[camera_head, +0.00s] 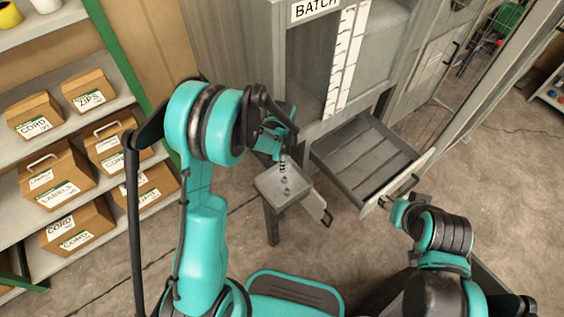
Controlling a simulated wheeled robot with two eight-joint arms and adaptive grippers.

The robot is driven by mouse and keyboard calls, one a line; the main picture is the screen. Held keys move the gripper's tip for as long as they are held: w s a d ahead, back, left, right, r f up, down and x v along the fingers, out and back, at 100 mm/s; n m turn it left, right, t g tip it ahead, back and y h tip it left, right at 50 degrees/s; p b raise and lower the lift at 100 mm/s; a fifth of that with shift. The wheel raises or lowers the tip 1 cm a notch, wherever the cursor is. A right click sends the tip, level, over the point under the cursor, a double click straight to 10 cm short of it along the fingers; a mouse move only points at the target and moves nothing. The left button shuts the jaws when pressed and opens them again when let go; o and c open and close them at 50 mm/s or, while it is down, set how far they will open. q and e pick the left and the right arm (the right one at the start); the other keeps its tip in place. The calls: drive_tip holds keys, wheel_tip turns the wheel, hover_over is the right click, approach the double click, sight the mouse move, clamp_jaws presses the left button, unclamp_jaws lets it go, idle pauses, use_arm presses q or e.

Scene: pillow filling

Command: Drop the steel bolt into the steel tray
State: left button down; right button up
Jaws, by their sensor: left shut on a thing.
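My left gripper (280,152) is shut on a small dark piece that looks like the steel bolt (283,166). It points down above a small square grey tray (265,185), which seems to be the steel tray. One or two small dark bits (286,191) show in the tray; they are too small to name. The gap between the held piece and the tray is hard to judge. My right gripper (388,203) is at the front of an open grey drawer (365,160), close to its handle; its fingers are too small to read.
The drawer sticks out of a grey cabinet (262,50) marked BATCH, just right of the tray. Shelves (20,145) with several labelled cardboard boxes (60,180) stand at the left. A wire cage (480,40) is at the back right.

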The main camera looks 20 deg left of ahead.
use_arm(q)
drive_tip(key=c, duration=1.5)
unclamp_jaws()
wheel_tip(320, 180, up, 12)
drive_tip(key=shift+r, duration=0.1)
drive_tip(key=shift+s, duration=0.1)
drive_tip(key=s+a+r+n+t, duration=0.1)
drive_tip(key=s+r+n+t, duration=0.1)
drive_tip(key=s+n, duration=0.3)
drive_tip(key=s+a+r+n+t, duration=0.1)
drive_tip(key=s+r+n+t, duration=0.1)
drive_tip(key=s, duration=0.4)
drive_tip(key=s+r+n+t, duration=0.3)
drive_tip(key=s+r+n, duration=0.1)
drive_tip(key=n, duration=0.3)
drive_tip(key=shift+s+a+r+n, duration=0.15)
drive_tip(key=shift+s+a, duration=0.05)
drive_tip(key=shift+s, duration=0.25)
drive_tip(key=shift+s+a+r+n, duration=0.1)
drive_tip(key=shift+s+a+n, duration=0.1)
drive_tip(key=shift+s, duration=0.25)
